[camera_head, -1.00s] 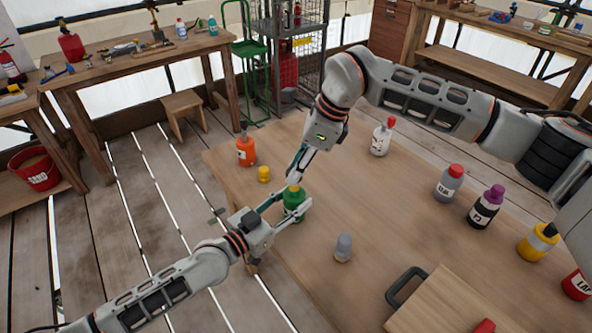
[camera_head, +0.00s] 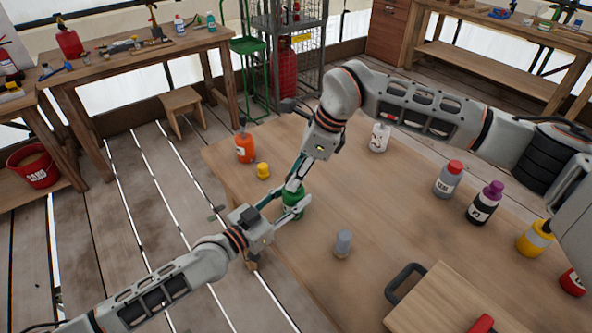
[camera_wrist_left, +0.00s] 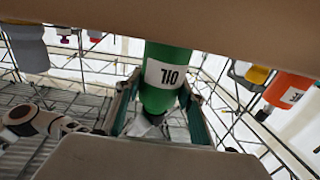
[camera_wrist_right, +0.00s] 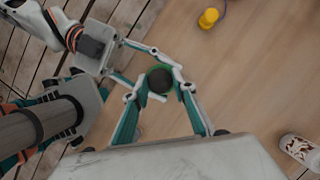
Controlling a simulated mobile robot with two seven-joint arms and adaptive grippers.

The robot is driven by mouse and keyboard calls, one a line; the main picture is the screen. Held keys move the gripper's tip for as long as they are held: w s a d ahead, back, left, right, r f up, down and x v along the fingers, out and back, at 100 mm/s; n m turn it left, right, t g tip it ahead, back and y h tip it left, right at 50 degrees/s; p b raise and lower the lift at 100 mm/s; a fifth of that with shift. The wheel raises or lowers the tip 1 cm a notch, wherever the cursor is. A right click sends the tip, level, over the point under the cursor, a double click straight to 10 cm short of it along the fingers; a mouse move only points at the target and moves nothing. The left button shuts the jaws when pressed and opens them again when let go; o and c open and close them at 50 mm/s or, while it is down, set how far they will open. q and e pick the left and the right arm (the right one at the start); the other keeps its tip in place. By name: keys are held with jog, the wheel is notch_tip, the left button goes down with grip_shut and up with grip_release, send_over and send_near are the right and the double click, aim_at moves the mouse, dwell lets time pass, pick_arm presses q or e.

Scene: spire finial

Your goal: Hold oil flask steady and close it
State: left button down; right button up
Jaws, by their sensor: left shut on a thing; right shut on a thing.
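The green oil flask (camera_head: 293,203) stands upright at the table's near left edge; its "OIL" label shows in the left wrist view (camera_wrist_left: 165,75). My left gripper (camera_head: 287,208) is shut around the flask's body from the side. My right gripper (camera_wrist_right: 162,86) reaches down from above and is shut on the dark round cap (camera_wrist_right: 159,79) at the flask's top. Green shows around the cap's rim in the right wrist view. The head view hides the cap behind the right fingers, so I cannot tell how tightly it sits.
A small yellow object (camera_head: 263,171) and an orange bottle (camera_head: 245,148) stand behind the flask. A grey bottle (camera_head: 343,243) stands to its right. Several bottles line the right side, with a wooden board (camera_head: 440,300) in front. The table's middle (camera_head: 385,200) is clear.

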jog(key=shift+f, duration=0.7)
dwell(0.6)
